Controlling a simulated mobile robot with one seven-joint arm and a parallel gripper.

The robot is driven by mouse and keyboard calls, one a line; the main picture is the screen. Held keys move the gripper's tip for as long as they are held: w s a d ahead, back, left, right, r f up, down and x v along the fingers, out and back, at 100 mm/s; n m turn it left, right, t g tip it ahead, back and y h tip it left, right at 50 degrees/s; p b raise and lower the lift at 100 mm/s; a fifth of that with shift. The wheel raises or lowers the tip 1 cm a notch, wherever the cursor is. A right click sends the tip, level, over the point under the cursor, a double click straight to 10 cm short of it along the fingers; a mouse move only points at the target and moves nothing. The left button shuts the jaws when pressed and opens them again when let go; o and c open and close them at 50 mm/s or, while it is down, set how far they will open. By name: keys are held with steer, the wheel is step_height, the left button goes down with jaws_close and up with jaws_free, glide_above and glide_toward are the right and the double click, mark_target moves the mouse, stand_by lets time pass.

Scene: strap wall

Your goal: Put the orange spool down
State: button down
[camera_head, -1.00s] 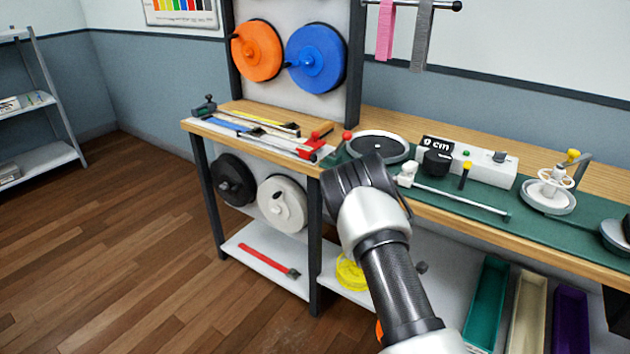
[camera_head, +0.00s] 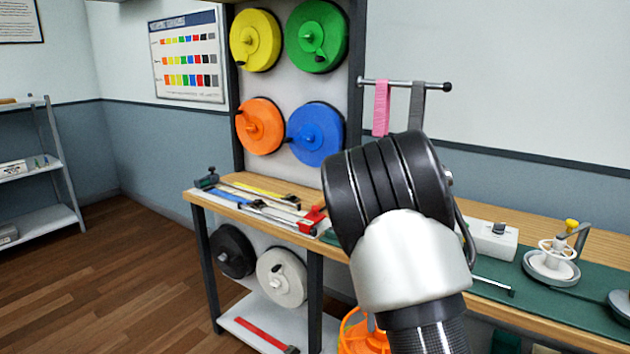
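An orange open-framed spool (camera_head: 358,338) shows at the bottom edge of the head view, in front of the bench's lower part. My forearm covers its right side and the frame cuts it off below. What bears it cannot be seen. My gripper is not in view; only my elbow and forearm show, in front of the bench. A separate orange disc-shaped reel (camera_head: 262,128) hangs on the upright panel, left of a blue reel.
The wooden bench (camera_head: 330,250) carries red, blue and yellow tools at its left end and a winder (camera_head: 552,262) at right. Yellow (camera_head: 256,38), green (camera_head: 322,35) and blue (camera_head: 322,140) reels hang on the panel. Black and white reels hang below. Open floor lies left.

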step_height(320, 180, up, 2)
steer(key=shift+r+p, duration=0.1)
steer(key=shift+p, duration=0.7)
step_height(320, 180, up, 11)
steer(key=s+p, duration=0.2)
steer(key=p, duration=1.7)
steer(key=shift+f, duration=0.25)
